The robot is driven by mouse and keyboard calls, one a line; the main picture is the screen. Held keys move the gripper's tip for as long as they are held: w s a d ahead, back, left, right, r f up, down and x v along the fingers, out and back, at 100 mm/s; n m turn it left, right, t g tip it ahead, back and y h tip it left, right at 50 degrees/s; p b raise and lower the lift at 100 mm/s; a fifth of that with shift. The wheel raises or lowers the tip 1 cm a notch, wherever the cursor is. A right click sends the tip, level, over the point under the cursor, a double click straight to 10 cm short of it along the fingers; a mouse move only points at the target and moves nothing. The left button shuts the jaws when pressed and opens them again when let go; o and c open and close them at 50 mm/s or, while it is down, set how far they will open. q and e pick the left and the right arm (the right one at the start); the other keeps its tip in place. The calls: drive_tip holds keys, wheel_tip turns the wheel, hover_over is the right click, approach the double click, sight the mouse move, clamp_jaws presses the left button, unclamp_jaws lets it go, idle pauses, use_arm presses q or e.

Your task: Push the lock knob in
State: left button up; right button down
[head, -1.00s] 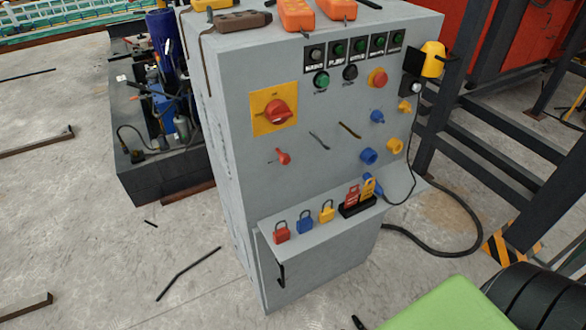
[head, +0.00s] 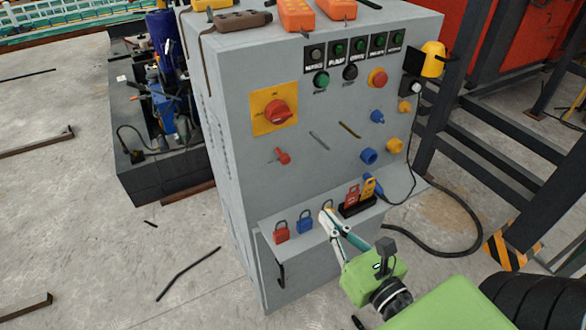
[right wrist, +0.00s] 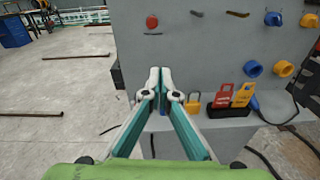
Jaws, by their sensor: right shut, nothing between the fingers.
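The grey control cabinet (head: 325,180) carries several knobs, and I cannot tell which one is the lock knob. A small red knob (head: 283,156) sits below the red rotary switch (head: 278,112) on its yellow plate; it also shows in the right wrist view (right wrist: 152,21). A blue knob (head: 377,117), a blue ring (head: 368,156) and two yellow fittings (head: 395,146) are on the right side of the face. My left gripper is out of view.
The shelf holds a red padlock (head: 281,235), a blue padlock (head: 305,225) and a black tray (head: 357,206) of tags. A black cable (head: 440,253) runs at right beside dark steel beams (head: 471,125).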

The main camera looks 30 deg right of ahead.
drive_tip(key=shift+n+t+y, duration=0.3)
drive_tip(key=shift+n+t, duration=0.1)
drive_tip(key=shift+n, duration=0.3)
drive_tip(key=r, duration=0.2)
drive_tip(key=a+r, duration=0.1)
drive_tip(key=r, duration=0.1)
drive_tip(key=shift+s, duration=0.2)
drive_tip(key=shift+w, duration=0.15)
drive_tip(key=p, duration=0.3)
approach(287, 162)
drive_tip(key=w, duration=0.5)
drive_tip(key=shift+w+r, duration=0.2)
drive_tip(key=shift+w, duration=0.15)
drive_tip(key=shift+w+f, duration=0.1)
drive_tip(key=shift+w, duration=0.55)
drive_tip(key=shift+w, duration=0.1)
